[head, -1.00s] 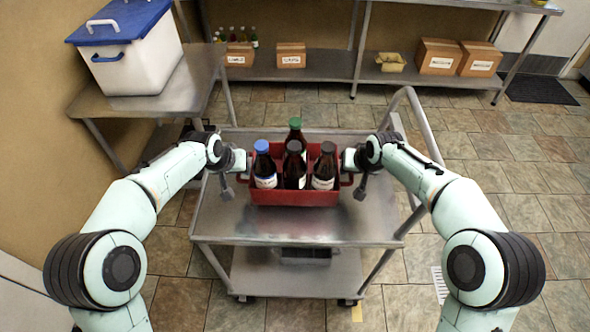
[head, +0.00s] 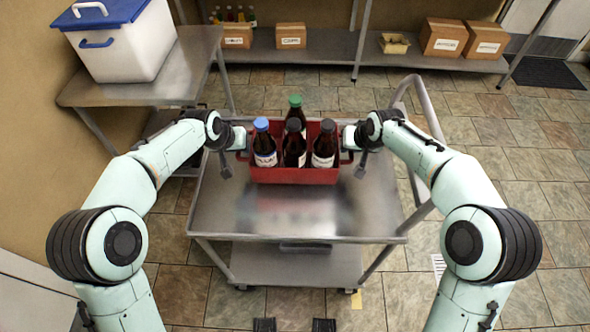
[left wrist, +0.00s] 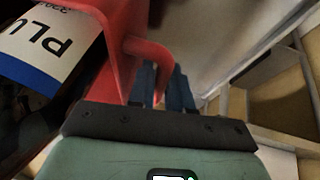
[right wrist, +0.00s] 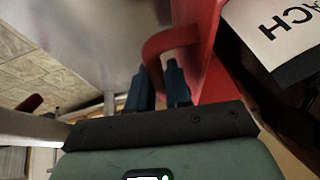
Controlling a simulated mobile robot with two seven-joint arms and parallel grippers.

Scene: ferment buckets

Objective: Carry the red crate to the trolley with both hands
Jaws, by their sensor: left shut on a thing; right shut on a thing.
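The red crate (head: 295,175) is level over the far part of the steel trolley's top (head: 350,215). It holds several dark bottles, one with a blue cap (head: 265,147) and one with a green cap (head: 295,110). A blurred reddish reflection lies on the trolley top in front of it, apart from its lower edge; the crate seems raised. My left gripper (head: 242,140) is shut on the crate's left handle (left wrist: 148,55). My right gripper (head: 347,140) is shut on its right handle (right wrist: 160,48). The crate's underside is hidden.
A white cooler with a blue lid (head: 120,45) stands on a side table (head: 150,90) at left. The trolley's push handle (head: 425,110) rises on the right. A back shelf (head: 330,60) bears cardboard boxes (head: 445,37). Tiled floor is open at right.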

